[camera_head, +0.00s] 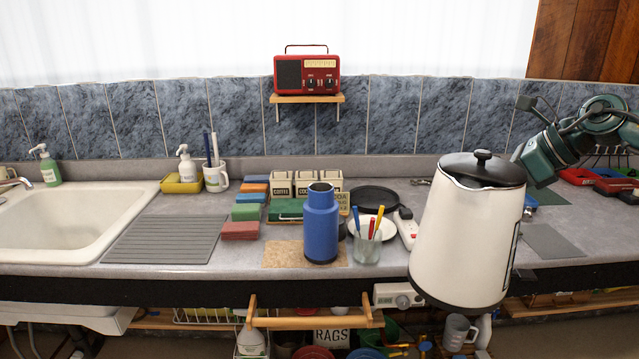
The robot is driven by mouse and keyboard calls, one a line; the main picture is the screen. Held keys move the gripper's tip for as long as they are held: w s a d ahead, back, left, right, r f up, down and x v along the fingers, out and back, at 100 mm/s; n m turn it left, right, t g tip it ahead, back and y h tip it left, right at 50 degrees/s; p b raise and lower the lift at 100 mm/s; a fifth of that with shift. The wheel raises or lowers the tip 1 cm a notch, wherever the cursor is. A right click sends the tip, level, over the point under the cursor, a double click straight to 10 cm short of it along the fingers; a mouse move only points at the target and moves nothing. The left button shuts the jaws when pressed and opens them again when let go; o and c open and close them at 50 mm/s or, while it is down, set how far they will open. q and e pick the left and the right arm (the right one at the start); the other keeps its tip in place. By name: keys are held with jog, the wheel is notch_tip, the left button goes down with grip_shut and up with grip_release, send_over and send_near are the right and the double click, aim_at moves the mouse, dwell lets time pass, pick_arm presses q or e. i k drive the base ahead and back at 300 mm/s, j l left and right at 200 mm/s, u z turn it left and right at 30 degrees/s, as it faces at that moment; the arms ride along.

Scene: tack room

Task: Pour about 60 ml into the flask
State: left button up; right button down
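A blue flask (321,228) stands upright and open-topped on a brown mat (283,254) near the counter's front edge. A white kettle (463,236) with a black lid (483,168) hangs in the air to its right, close to the camera, slightly tilted. Its spout side faces left towards the flask but is well apart from it. My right arm comes in from the right behind the kettle. My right gripper (528,208) is at the kettle's handle side and carries it; its fingers are mostly hidden. No stream of liquid shows. My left gripper is not in view.
Canisters (281,184) and coloured blocks (240,230) are behind and left. A grey drainer mat (165,240) and sink (75,222) are further left.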

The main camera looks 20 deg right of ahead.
aim_at(321, 210)
jog(key=i, duration=1.4)
